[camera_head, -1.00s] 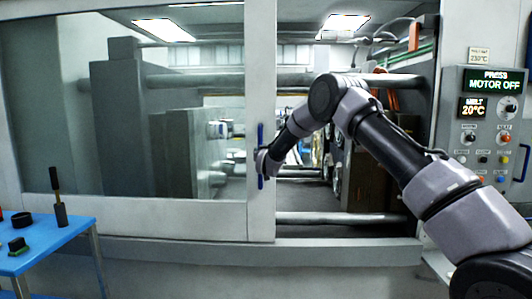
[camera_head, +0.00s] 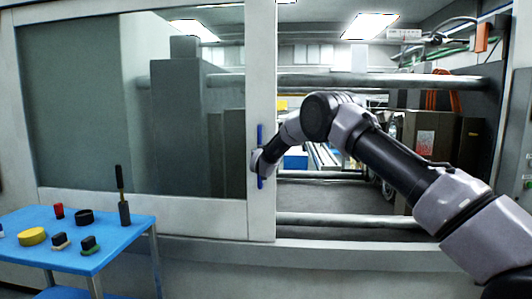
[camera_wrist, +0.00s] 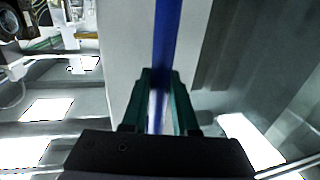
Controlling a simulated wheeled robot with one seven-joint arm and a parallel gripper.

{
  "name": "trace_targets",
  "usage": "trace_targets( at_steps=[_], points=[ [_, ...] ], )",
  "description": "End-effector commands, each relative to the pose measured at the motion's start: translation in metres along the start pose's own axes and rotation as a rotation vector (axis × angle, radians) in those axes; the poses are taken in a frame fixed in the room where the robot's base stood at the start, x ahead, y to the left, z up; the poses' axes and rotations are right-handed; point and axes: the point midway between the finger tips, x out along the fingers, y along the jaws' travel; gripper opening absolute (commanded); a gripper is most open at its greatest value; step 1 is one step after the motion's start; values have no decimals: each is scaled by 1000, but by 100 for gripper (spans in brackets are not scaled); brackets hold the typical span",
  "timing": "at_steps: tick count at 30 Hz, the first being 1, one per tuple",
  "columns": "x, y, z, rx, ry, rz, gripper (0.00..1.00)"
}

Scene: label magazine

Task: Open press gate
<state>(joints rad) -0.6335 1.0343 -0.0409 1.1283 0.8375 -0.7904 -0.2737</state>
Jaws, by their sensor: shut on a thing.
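The press gate (camera_head: 150,212) is a pale grey frame with a large window. It stands partly open, with an open gap to its right in the head view. Its upright blue handle (camera_head: 260,133) is on the right post of the gate. My gripper (camera_head: 259,164) is at the handle. In the wrist view the blue handle (camera_wrist: 166,40) runs between the two green fingers of my gripper (camera_wrist: 160,90), which are shut on it. The fingertips hide part of the handle.
Inside the opening, horizontal metal bars (camera_head: 380,82) cross the press. The sill (camera_head: 350,247) runs below the gate.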

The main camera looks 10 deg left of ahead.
Motion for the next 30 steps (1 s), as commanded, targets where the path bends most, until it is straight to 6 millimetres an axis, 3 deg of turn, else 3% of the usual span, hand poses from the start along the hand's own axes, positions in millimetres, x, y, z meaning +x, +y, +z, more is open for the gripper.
trace_targets(
  at_steps=[5,18,19,21,30],
  points=[
    [1,-11,0,0,0,-2,0],
    [2,-12,0,1,-1,-1,0],
    [2,-12,0,1,-1,-1,39],
    [2,-12,0,0,-1,-1,57],
    [2,-11,0,0,-1,1,57]
  ],
)
